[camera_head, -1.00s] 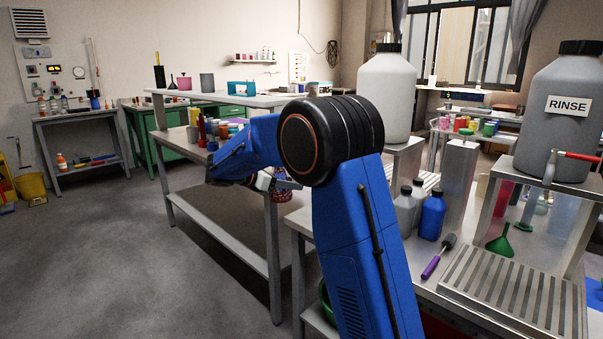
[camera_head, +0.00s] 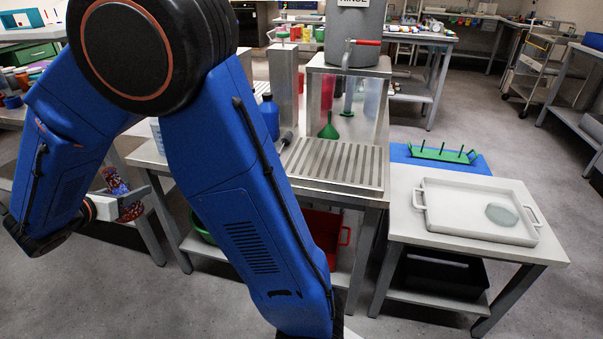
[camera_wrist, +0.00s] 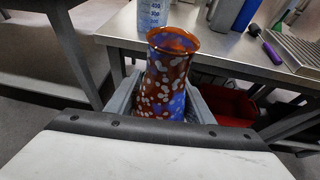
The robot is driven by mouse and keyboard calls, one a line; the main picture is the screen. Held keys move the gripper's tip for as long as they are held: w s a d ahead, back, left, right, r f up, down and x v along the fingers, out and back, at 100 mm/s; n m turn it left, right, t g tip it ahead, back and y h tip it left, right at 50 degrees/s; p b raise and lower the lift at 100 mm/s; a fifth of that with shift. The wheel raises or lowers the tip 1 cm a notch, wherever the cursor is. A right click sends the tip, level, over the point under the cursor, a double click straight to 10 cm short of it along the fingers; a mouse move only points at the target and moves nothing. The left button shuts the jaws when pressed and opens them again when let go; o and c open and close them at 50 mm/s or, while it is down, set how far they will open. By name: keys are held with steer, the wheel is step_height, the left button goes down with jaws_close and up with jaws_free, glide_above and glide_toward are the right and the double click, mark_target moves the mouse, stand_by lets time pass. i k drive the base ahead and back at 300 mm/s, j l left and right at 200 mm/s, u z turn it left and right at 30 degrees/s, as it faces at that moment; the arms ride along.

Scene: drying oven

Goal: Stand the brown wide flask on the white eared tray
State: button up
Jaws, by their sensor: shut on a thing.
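My gripper (camera_wrist: 160,104) is shut on the brown wide flask (camera_wrist: 172,72), a brown vessel speckled white and blue with an open orange-brown rim. The wrist view shows grey fingers on both sides of it; its lower part is hidden behind the gripper body. In the head view the flask (camera_head: 113,184) is held upright or nearly so at left, beside the bench and clear of any surface. The white eared tray (camera_head: 455,225) lies on a low table at right, far from my gripper, with a handle at each end. A pale translucent round piece (camera_head: 502,214) lies on its right part.
A bench with a slatted drain board (camera_head: 335,163), green funnel (camera_head: 328,130) and grey RINSE container (camera_head: 354,40) stands between my gripper and the tray. A blue mat with a green pegged rack (camera_head: 441,153) lies behind the tray. The tray's left and middle are bare.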

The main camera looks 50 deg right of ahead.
mark_target(451, 209)
steer(key=k+l+z, duration=0.3)
steer(key=k+l, duration=0.2)
steer(key=k, duration=0.4)
steer(key=k+l+z, duration=0.3)
steer(key=k+l, duration=0.4)
steer(key=k, duration=0.15)
steer(key=i+j+z, duration=0.1)
steer(key=j+z, duration=0.25)
steer(key=i+j+z, duration=0.1)
steer(key=z, duration=0.25)
steer(key=j+z, duration=0.35)
steer(key=i+l, duration=0.05)
